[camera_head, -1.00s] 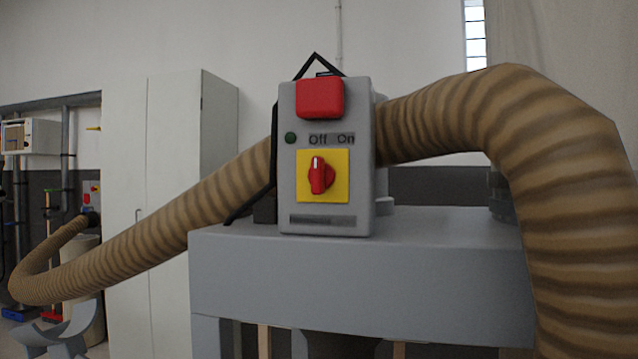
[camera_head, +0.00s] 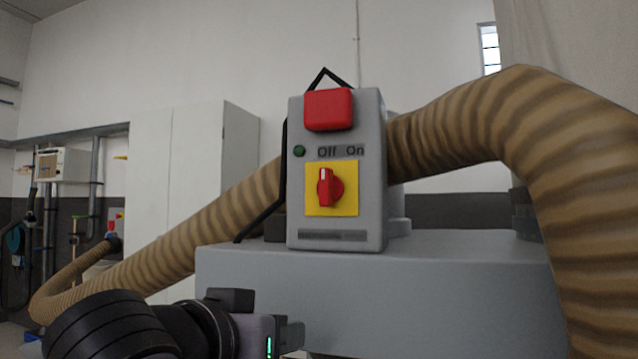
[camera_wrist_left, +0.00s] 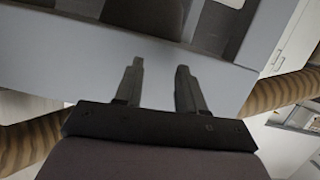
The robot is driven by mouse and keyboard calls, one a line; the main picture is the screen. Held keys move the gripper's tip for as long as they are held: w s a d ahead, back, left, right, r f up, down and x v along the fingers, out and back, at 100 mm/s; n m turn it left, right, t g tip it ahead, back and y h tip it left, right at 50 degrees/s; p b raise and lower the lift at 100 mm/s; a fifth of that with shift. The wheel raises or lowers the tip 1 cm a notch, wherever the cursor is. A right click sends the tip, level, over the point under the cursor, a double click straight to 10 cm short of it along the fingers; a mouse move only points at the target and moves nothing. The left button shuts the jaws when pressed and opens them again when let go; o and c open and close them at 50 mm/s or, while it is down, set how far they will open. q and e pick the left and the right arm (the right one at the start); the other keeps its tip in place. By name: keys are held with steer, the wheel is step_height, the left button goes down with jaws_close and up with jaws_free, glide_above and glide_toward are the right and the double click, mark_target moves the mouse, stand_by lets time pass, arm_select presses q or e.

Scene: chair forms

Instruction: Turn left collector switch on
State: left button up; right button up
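The grey switch box (camera_head: 337,225) stands on the grey collector housing (camera_head: 470,290). Its red rotary switch (camera_head: 326,187) sits on a yellow plate (camera_head: 348,202), with its white mark pointing up towards the "Off" label. A red cover or button (camera_head: 328,110) is above, and a small green lamp (camera_head: 299,151) is at the left. My left gripper (camera_head: 292,335) is low in the head view, below and left of the box. In the left wrist view its two fingers (camera_wrist_left: 158,88) are apart with nothing between them, near the grey housing. My right gripper is not in view.
A ribbed brown hose (camera_head: 470,125) runs behind the box and bends down at the right. It continues left (camera_head: 190,235) behind my left arm. A white cabinet (camera_head: 185,180) stands at the back left. The space in front of the box is clear.

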mark_target(323, 182)
arm_select(q)
steer(key=s+d+r+t, duration=0.2)
steer(key=s+r, duration=0.2)
steer(key=r, duration=0.4)
steer(key=s+d+r+t, duration=0.1)
steer(key=s+r, duration=0.2)
steer(key=r, duration=0.6)
steer(key=p+x, duration=0.1)
steer(key=x, duration=0.6)
steer(key=shift+d+p, duration=0.1)
steer(key=shift+p, duration=0.3)
steer(key=shift+c, duration=0.3)
jaws_close()
